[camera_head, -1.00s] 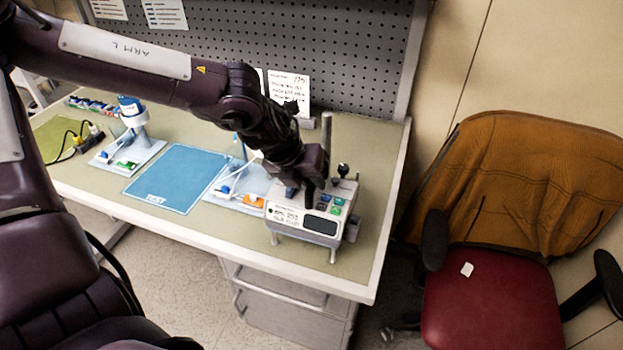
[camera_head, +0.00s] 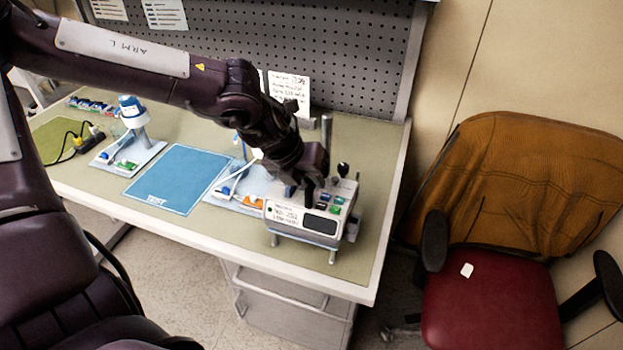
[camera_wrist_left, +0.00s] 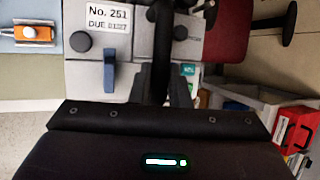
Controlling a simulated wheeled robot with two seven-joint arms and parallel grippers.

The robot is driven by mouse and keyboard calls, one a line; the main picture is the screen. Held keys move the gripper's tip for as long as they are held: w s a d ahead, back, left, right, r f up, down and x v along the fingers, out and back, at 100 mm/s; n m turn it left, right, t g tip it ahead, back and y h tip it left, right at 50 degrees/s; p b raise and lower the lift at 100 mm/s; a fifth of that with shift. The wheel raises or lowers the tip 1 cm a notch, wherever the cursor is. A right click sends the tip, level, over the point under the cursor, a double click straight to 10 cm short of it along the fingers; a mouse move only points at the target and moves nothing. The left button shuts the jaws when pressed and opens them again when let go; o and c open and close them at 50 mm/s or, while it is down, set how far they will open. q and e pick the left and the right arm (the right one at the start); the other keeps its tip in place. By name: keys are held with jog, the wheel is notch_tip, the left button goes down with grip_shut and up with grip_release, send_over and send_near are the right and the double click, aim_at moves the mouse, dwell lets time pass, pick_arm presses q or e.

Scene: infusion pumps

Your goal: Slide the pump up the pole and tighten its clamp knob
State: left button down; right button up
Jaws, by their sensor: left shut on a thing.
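The pump (camera_head: 283,214) is a pale grey box with a dark screen and coloured buttons, at the front right of the bench. A metal pole (camera_head: 326,134) rises behind it. A black knob (camera_head: 343,169) stands up near the pump's rear right. My left gripper (camera_head: 310,198) is over the pump's top and shut on a dark bar-like handle. In the left wrist view the handle (camera_wrist_left: 161,45) runs between the fingers (camera_wrist_left: 163,92). That view also shows a round black knob (camera_wrist_left: 80,41), a blue lever (camera_wrist_left: 109,72) and a "No. 251" label on the pump. The clamp's grip on the pole is hidden.
A blue mat (camera_head: 178,179) lies left of the pump, with small trays of blue, green and orange parts around it. A pegboard (camera_head: 300,50) backs the bench. A red chair (camera_head: 490,300) with a brown cover stands at the right.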

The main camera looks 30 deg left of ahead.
pick_arm(q)
jog(key=shift+w+r+p, duration=0.15)
jog(key=shift+r+p, duration=2.05)
jog(key=shift+r, duration=2.55)
